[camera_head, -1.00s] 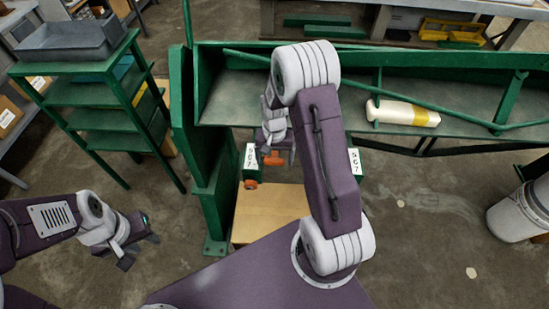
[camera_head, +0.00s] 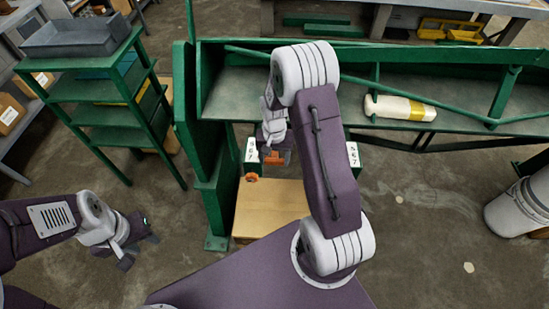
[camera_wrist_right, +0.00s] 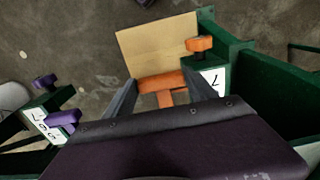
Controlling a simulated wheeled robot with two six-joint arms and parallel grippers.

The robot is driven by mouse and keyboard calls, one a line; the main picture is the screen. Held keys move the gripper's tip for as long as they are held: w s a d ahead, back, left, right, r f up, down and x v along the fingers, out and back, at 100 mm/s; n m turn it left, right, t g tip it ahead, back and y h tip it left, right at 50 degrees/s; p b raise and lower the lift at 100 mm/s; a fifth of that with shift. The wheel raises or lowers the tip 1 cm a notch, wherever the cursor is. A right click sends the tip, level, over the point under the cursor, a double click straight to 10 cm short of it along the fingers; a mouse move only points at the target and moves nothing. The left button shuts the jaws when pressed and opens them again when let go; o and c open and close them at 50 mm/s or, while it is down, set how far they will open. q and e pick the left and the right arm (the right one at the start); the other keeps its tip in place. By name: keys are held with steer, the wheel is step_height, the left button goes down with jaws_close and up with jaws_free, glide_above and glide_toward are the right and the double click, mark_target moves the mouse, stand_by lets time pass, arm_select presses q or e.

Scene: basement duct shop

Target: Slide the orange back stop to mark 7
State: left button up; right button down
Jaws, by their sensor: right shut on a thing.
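The orange back stop (camera_head: 275,158) is partly hidden by my right arm in the head view. In the right wrist view its orange bar (camera_wrist_right: 165,82) lies between the two fingers of my right gripper (camera_wrist_right: 160,95), which is shut on it. An orange knob (camera_wrist_right: 198,43) stands at the end of the right-hand green rail, also seen in the head view (camera_head: 252,177). The stop's exact mark cannot be read. My left gripper (camera_head: 137,250) hangs empty at the left, fingers apart.
A second rail with a purple stop (camera_wrist_right: 65,118), purple knob (camera_wrist_right: 43,80) and number plate (camera_wrist_right: 43,124) lies left in the wrist view. A tan board (camera_head: 268,208) is below the rails.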

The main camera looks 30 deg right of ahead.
steer(key=shift+c, duration=1.4)
jaws_free()
steer(key=shift+f, duration=0.15)
steer(key=shift+r, duration=0.25)
step_height(320, 180, up, 9)
steer(key=shift+f, duration=0.15)
